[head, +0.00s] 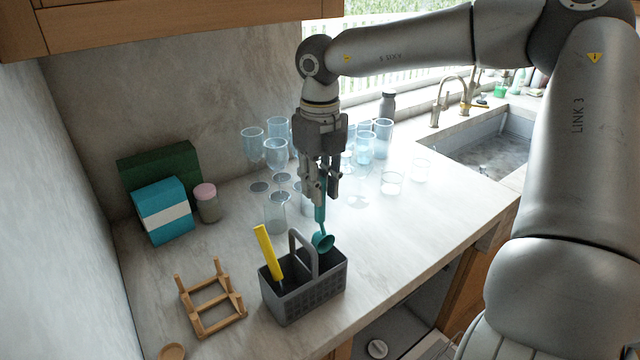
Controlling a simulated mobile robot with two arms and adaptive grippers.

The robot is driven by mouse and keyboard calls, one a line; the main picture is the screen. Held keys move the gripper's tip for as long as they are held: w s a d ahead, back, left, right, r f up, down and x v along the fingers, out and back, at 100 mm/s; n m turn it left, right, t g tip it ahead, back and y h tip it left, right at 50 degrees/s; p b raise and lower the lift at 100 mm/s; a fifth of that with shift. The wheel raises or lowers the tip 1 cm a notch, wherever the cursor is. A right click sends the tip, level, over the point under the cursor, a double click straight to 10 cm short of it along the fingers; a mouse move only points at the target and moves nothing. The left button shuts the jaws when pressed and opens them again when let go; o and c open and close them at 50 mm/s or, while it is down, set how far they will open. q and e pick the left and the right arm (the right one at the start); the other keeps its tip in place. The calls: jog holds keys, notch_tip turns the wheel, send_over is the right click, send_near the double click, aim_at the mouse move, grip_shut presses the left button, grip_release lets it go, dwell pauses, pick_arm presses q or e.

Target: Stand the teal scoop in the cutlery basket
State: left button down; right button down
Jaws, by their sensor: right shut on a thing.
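The teal scoop (322,241) hangs upright, bowl down, from my right gripper (321,196). The gripper is shut on its handle. The bowl is at the right compartment of the grey cutlery basket (302,301), about level with its rim near the back. I cannot tell whether the bowl is inside or just above the opening. The basket has an arched handle in the middle, and a yellow-handled utensil (268,252) leans in its left compartment. My left gripper is not in view.
Several clear glasses (276,153) stand behind the gripper. A wooden rack (212,301) is left of the basket. A blue-and-white box (164,212), a green box (160,166) and a pink-lidded jar (207,204) stand by the wall. The counter (405,235) right of the basket is clear; a sink (490,146) lies beyond.

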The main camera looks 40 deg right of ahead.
aim_at(320, 210)
jog(key=shift+f+b, duration=2.65)
jog(key=shift+f, duration=0.35)
jog(key=c, duration=1.2)
grip_release()
jog(key=shift+r+p, duration=2.05)
jog(key=shift+r, duration=1.45)
jog(key=shift+r, duration=0.1)
